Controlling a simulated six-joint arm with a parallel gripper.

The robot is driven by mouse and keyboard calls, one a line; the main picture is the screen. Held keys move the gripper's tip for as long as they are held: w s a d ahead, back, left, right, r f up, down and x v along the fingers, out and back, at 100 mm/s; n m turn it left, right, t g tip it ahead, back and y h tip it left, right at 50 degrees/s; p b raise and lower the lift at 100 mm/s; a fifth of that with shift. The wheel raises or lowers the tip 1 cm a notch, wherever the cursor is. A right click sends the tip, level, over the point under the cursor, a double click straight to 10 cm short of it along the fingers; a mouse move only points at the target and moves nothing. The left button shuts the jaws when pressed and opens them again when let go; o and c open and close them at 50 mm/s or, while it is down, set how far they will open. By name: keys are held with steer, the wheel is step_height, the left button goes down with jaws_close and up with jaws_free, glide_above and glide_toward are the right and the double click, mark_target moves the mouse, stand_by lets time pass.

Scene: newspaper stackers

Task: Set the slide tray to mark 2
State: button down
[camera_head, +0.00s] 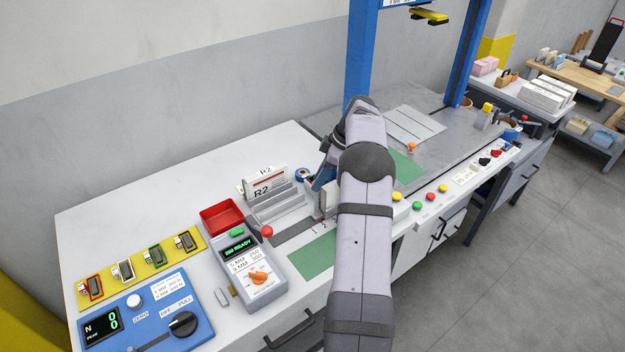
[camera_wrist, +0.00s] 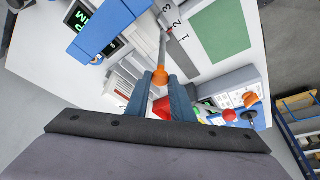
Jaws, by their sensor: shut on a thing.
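My gripper (camera_wrist: 163,84) is shut on an orange knob (camera_wrist: 160,77) at the end of a thin grey rod, in the wrist view. A grey scale strip (camera_wrist: 183,50) with marks 1, 2 and 3 runs beside the rod; 1 is nearest my gripper. The strip (camera_head: 292,233) also shows in the head view, left of my arm. My arm hides the fingers and knob there. The slide tray's body and its exact position against the marks cannot be made out.
A rack (camera_head: 278,209) holding R2 cards, a red bin (camera_head: 222,216) and a grey tester (camera_head: 252,270) stand left of my arm. A green mat (camera_head: 312,256) lies in front of the strip. Blue posts (camera_head: 361,55) rise behind my arm. The white bench's back left is clear.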

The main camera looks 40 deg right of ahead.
steer(key=shift+d, duration=0.15)
steer(key=c, duration=1.6)
jaws_free()
steer(key=shift+o, duration=0.2)
steer(key=b+v, duration=0.2)
steer(key=v, duration=0.5)
steer(key=shift+r, duration=0.2)
